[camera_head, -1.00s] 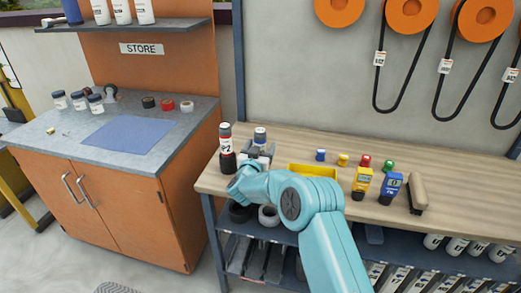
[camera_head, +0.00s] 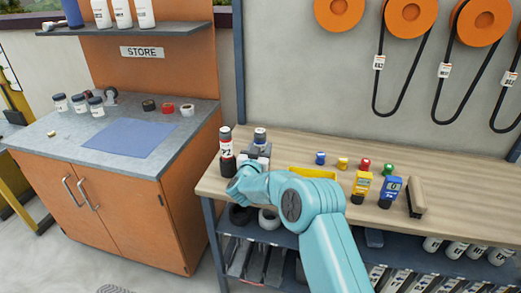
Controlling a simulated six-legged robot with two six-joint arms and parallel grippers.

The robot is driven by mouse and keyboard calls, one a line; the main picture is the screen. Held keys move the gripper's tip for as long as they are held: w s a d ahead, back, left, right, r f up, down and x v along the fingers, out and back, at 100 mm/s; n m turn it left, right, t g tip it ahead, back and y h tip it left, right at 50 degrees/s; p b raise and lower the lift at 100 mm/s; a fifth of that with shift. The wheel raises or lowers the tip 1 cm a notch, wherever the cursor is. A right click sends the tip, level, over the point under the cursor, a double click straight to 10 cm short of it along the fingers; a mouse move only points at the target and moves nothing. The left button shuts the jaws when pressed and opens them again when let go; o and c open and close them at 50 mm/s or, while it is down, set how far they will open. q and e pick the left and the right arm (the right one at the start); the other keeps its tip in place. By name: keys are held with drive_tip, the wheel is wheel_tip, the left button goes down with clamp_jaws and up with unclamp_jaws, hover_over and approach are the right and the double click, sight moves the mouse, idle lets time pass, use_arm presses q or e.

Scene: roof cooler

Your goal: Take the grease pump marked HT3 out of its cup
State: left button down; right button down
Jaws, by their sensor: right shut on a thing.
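The cups around the pump bases are hidden or cannot be made out. My left gripper is out of view.
A yellow tray (camera_head: 312,172) lies right of the gripper, partly behind my arm. Several small coloured caps, a yellow device (camera_head: 361,184), a blue device (camera_head: 390,188) and a brush (camera_head: 416,195) stand further right. The orange store cabinet (camera_head: 100,205) is left.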

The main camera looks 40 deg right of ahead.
sight(260, 131)
drive_tip(key=shift+r+p, duration=1.95)
drive_tip(key=shift+r, duration=1.7)
drive_tip(key=shift+s+a, duration=0.35)
drive_tip(key=shift+a, duration=0.05)
drive_tip(key=shift+b+v, duration=0.6)
drive_tip(key=shift+v, duration=1.4)
